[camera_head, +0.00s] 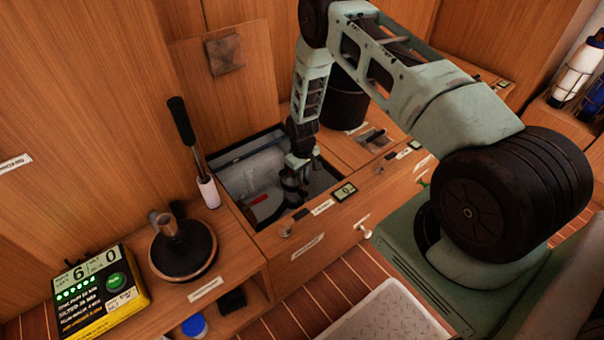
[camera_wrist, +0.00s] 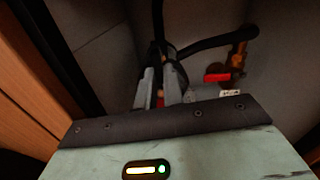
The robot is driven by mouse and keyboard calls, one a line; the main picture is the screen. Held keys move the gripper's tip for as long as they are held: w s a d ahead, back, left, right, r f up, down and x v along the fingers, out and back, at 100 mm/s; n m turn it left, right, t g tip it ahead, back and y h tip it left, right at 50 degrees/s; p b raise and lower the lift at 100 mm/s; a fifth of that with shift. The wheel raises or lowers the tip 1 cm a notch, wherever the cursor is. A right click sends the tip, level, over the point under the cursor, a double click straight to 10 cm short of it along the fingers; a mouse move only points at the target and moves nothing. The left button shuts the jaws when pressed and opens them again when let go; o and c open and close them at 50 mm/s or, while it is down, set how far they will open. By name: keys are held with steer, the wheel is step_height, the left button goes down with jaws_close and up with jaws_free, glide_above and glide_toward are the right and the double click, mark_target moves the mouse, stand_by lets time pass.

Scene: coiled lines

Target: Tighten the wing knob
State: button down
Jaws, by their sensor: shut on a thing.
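My gripper (camera_head: 293,183) reaches down into an open hatch (camera_head: 262,235) in the wooden bench. In the wrist view, the two grey fingers (camera_wrist: 160,88) are close together and shut on a small part. Only a reddish sliver (camera_wrist: 160,101) of it shows between them; I take it to be the wing knob, but its wings are hidden by the fingers. A black hose (camera_wrist: 205,42) runs just behind the fingertips, and another black line goes up from there. How tight the knob is cannot be seen.
Right of the fingers is a brass valve (camera_wrist: 238,58) with a red lever (camera_wrist: 217,77). Compartment walls stand close around my gripper. On the bench are a black-handled tool (camera_head: 183,125), a round dark piece (camera_head: 183,255) and a yellow-black display box (camera_head: 100,290). A black bucket (camera_head: 346,105) stands behind.

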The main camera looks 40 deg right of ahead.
steer(key=shift+d+m+p, duration=0.15)
steer(key=shift+m+p, duration=0.15)
steer(key=shift+m, duration=1.8)
steer(key=c, duration=1.5)
jaws_free()
steer(key=shift+r, duration=0.1)
step_height(320, 180, up, 17)
steer(key=p, duration=0.3)
steer(key=shift+r+p, duration=0.1)
steer(key=shift+p, duration=0.25)
